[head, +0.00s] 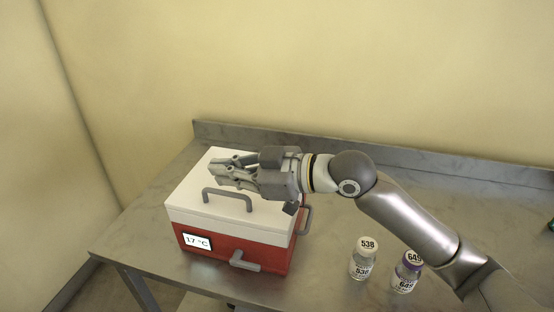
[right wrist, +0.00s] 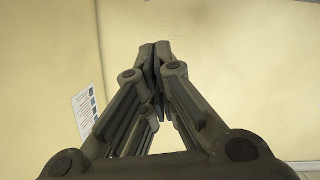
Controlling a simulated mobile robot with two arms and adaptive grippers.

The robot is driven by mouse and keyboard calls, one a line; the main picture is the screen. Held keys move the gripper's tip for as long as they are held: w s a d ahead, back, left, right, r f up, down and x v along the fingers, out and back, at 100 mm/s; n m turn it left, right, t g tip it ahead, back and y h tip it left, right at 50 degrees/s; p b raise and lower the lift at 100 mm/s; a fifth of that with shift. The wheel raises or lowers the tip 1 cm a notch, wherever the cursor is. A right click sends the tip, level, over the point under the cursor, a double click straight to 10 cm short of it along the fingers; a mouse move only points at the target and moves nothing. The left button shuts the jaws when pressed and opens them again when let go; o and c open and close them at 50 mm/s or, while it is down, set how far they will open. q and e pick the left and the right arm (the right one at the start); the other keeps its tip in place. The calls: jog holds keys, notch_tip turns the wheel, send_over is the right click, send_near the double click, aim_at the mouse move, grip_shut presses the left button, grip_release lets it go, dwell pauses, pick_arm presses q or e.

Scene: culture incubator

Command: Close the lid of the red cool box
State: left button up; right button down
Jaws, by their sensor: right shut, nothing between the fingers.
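The red cool box (head: 222,250) stands on the metal table, with a display reading 17 °C on its front. Its white lid (head: 190,197) lies flat on the red body and looks closed, with a grey handle (head: 228,194) on top. My right gripper (head: 216,170) is over the lid, pointing left, and hides part of it. I cannot tell whether it touches the lid. Its fingers are shut and empty, and they meet in the right wrist view (right wrist: 154,55). My left gripper is not in view.
Two labelled bottles stand on the table right of the box: one with a white cap marked 538 (head: 362,262) and one with a purple cap marked 649 (head: 405,275), close to my right arm. The table (head: 325,215) is clear between box and bottles. A wall stands behind.

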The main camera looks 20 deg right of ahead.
pick_arm(q)
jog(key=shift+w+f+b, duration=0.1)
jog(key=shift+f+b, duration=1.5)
jog(key=shift+b, duration=0.5)
pick_arm(e)
jog(key=v, duration=1)
